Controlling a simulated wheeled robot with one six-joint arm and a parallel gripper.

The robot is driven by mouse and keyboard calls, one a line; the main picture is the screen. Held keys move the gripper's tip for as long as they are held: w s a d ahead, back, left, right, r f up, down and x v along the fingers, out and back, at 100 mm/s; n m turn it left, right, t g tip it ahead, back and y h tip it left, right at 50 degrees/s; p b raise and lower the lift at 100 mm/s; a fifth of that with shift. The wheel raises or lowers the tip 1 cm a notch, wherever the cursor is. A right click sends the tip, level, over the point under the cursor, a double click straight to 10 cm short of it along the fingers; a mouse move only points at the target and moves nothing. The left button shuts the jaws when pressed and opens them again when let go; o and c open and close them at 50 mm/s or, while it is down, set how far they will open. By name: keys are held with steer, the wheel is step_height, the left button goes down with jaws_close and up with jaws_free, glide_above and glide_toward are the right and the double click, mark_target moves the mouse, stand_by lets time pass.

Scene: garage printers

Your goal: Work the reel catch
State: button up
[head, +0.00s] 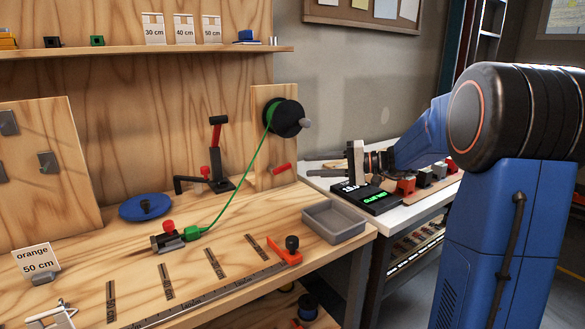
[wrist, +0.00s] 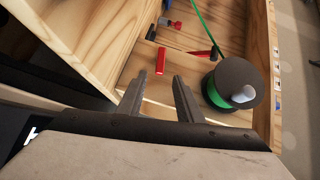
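The reel (head: 282,118), a black disc with a grey knob, is mounted on a wooden upright; green filament runs from it down to the bench. A red bar (head: 281,168), which looks like the catch, sticks out from the upright below the reel. In the wrist view the reel (wrist: 232,88) is at the right and the red bar (wrist: 161,61) lies beyond my fingertips, apart from them. My gripper (wrist: 160,78) is open and empty. In the head view my gripper (head: 335,172) is right of the upright, its fingers small and hard to make out.
A black lever tool with a red handle (head: 216,135) stands left of the upright. A grey tray (head: 335,221) sits at the bench's right end. A black display (head: 366,197) is on the white table under my gripper. A card (head: 36,261) reads "orange 50 cm".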

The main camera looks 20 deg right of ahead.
mark_target(290, 167)
steer(key=x, duration=0.7)
steer(key=shift+w+a, duration=0.15)
steer(key=shift+c, duration=0.4)
jaws_close()
